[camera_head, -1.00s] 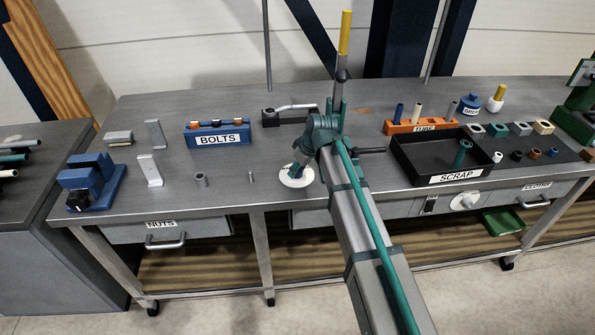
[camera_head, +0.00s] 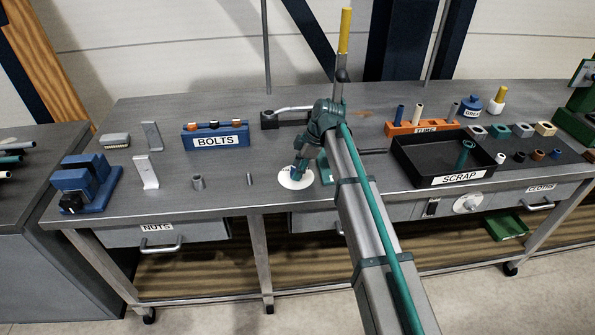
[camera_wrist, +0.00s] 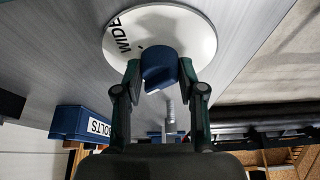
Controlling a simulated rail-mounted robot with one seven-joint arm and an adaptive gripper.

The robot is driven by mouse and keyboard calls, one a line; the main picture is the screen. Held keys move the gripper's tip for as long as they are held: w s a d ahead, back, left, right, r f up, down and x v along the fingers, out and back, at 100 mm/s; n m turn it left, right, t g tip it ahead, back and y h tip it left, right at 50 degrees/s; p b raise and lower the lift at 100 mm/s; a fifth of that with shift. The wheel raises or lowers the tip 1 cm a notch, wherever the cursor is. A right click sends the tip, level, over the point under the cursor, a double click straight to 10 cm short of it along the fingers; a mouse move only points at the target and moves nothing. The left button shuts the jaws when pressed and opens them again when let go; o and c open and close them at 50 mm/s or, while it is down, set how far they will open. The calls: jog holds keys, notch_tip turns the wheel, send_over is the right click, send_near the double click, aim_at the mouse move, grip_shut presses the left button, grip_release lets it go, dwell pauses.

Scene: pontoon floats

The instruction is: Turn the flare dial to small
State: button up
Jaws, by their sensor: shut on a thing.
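The flare dial is a white disc (camera_head: 297,178) lying on the bench top near its front edge. In the wrist view the disc (camera_wrist: 200,30) carries the word WIDE at its left and a small dark mark near the knob. Its blue knob (camera_wrist: 160,68) stands in the middle. My gripper (camera_wrist: 159,80) is shut on the knob, a finger on each side. In the head view my gripper (camera_head: 302,165) covers most of the knob. Any other wording on the disc cannot be read.
A blue BOLTS rack (camera_head: 216,138) stands behind and left. A grey cylinder (camera_head: 198,183) and a thin pin (camera_head: 250,180) stand left of the dial. A black SCRAP tray (camera_head: 440,177) is at right. The bench front between pin and dial is clear.

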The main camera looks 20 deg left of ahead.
jog(key=shift+n, duration=0.3)
jog(key=o, duration=1.1)
jog(key=shift+r, duration=0.1)
jog(key=v, duration=1.1)
jog(key=shift+w+d+r, duration=0.15)
jog(key=shift+r, duration=0.25)
jog(key=shift+f, duration=0.1)
